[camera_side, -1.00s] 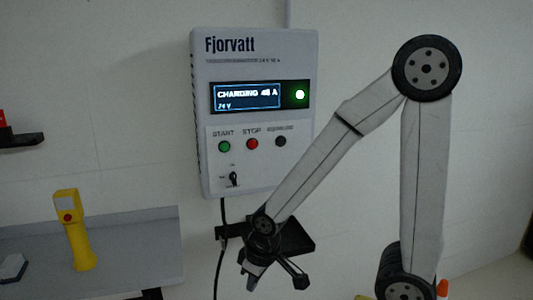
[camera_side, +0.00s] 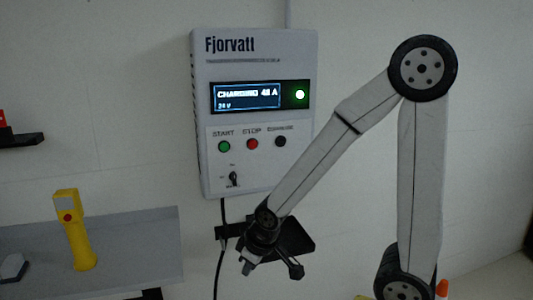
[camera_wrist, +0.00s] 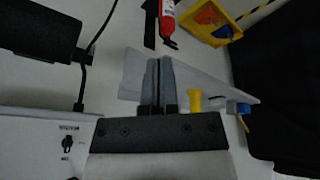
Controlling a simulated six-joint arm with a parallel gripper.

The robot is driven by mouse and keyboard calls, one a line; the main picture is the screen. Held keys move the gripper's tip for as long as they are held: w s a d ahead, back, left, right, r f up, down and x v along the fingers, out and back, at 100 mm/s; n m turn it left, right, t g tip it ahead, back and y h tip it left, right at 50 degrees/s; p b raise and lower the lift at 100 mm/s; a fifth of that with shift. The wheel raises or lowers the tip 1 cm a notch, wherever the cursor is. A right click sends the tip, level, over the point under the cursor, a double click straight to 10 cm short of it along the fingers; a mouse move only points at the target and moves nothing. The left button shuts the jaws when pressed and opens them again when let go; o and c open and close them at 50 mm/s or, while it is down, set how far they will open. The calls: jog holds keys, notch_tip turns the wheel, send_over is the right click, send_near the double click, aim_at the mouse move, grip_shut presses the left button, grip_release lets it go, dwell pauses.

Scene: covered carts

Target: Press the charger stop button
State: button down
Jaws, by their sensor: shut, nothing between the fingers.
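The charger (camera_side: 260,185) is a pale grey wall box marked Fjorvatt. Its lit display (camera_side: 248,97) reads CHARGING with a current in A, and a green lamp (camera_side: 300,95) glows beside it. The red stop button (camera_side: 252,144) sits between the green start button (camera_side: 224,146) and a dark button (camera_side: 281,141). My gripper (camera_side: 246,268) is below the charger, apart from the buttons. In the wrist view, my gripper (camera_wrist: 160,65) has its fingers together and empty. Part of the charger (camera_wrist: 35,122) shows there with its selector knob (camera_wrist: 68,145); the stop button is not visible there.
A black bracket (camera_side: 300,240) is on the wall below the charger, beside my wrist. A black cable (camera_side: 219,270) hangs down there. A grey shelf (camera_side: 130,240) with a yellow handheld device (camera_side: 76,235) stands at left.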

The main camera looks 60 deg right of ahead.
aim_at(253, 144)
jog(key=w+d+r+n+t+h, duration=0.1)
jog(key=w+d+r+t, duration=0.3)
jog(key=d, duration=0.2)
jog(key=w+d+r+n+t+h, duration=0.1)
jog(key=w+d+r+n+t, duration=0.2)
jog(key=d, duration=0.4)
jog(key=s+d+r+n+t+y, duration=0.1)
jog(key=d+r+n+t+y, duration=0.2)
jog(key=r, duration=0.7)
jog(key=shift+s+d+r+n+t, duration=0.15)
jog(key=shift+d+r+n+t, duration=0.2)
jog(key=shift+d+n+t, duration=1.5)
jog(key=shift+d+m+g, duration=0.35)
jog(key=shift+d+m, duration=0.2)
jog(key=shift+w+d, duration=3.05)
jog(key=shift+w, duration=0.05)
jog(key=shift+w+d, duration=0.6)
jog(key=shift+w, duration=0.05)
jog(key=shift+s, duration=0.1)
jog(key=shift+s+a, duration=0.55)
jog(key=shift+a, duration=0.05)
